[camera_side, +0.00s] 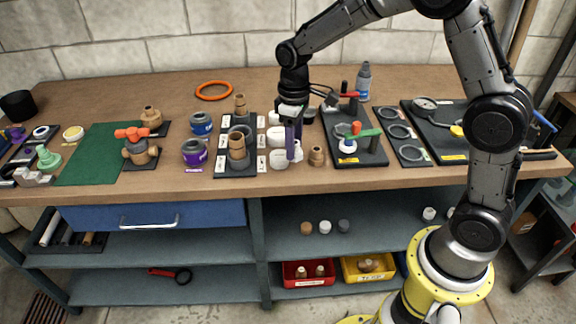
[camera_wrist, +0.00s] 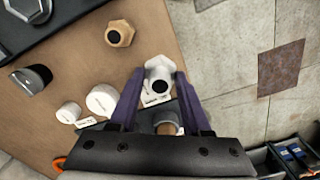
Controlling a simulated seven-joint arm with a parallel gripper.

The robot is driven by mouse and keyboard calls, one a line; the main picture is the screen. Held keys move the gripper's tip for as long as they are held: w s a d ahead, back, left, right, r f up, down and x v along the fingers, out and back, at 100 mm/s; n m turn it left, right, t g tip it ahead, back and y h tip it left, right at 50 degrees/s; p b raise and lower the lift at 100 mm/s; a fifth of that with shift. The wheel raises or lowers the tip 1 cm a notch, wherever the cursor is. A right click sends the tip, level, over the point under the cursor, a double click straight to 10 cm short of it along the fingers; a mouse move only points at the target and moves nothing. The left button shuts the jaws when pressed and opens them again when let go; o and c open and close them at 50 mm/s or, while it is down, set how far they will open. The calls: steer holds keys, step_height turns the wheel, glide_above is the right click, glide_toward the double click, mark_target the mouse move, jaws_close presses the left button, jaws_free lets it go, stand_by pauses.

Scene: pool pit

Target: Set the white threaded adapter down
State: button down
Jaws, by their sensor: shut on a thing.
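The white threaded adapter (camera_wrist: 159,76) is between the purple fingertips of my gripper (camera_wrist: 160,73) in the wrist view. My gripper is shut on it. The adapter's dark bore faces the camera. In the side view my gripper (camera_side: 291,150) points down over the bench, beside the white caps and left of a tan hex fitting (camera_side: 317,156). A bit of white, likely the adapter, shows at its fingertips (camera_side: 298,153). I cannot tell whether the adapter touches the bench top.
White caps (camera_side: 279,158) stand close on the left, with a dark tray of tan fittings (camera_side: 237,168) beyond. A black tray with valves (camera_side: 372,155) is on the right. The bench's front edge (camera_side: 300,182) is near. A green mat (camera_side: 95,158) is clear.

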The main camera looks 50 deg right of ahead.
steer(key=m, duration=0.3)
steer(key=shift+w+f+m, duration=0.1)
steer(key=shift+m, duration=0.2)
stand_by(0.5)
